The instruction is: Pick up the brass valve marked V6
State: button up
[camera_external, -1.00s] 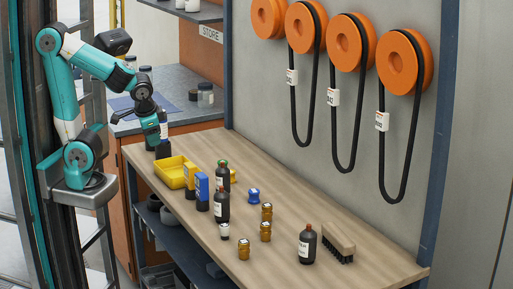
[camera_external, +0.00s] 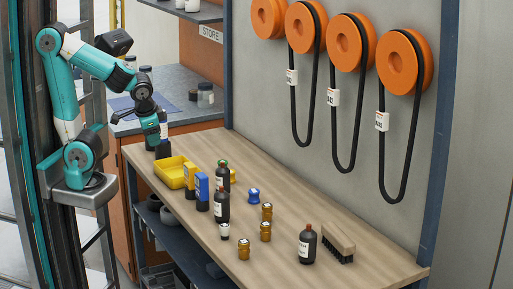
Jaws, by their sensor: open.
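Three small brass valves with pale tops stand on the wooden bench: a rear one (camera_external: 267,211), a middle one (camera_external: 265,231) and a front one (camera_external: 244,249). Their marks are too small to read, so I cannot tell which is V6. My gripper (camera_external: 154,147) is open at the far left end of the bench, well away from the valves. A dark bottle with a pale label is close beside it, and I see no hold on it.
A blue valve-like piece (camera_external: 253,195), a small white-topped piece (camera_external: 224,231), dark bottles (camera_external: 307,246) (camera_external: 222,205), a brush (camera_external: 338,242), blue-and-black (camera_external: 202,190) and yellow-and-black pieces and a yellow bin (camera_external: 172,176) stand on the bench. The front right end is clear.

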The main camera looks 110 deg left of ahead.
jog(key=o, duration=0.4)
jog(key=n+h+b, duration=0.3)
jog(key=n+h, duration=0.1)
jog(key=n, duration=0.4)
send_over(267, 205)
notch_tip(267, 205, down, 6)
jog(key=f, duration=0.3)
jog(key=f+p, duration=0.1)
jog(key=f, duration=0.6)
jog(key=shift+w+a+f+p, duration=0.1)
jog(key=shift+a+f+p, duration=0.2)
jog(key=shift+f+p, duration=0.1)
jog(key=shift+d+f+p, duration=0.2)
jog(key=shift+f+p, duration=0.5)
jog(key=shift+f, duration=2.35)
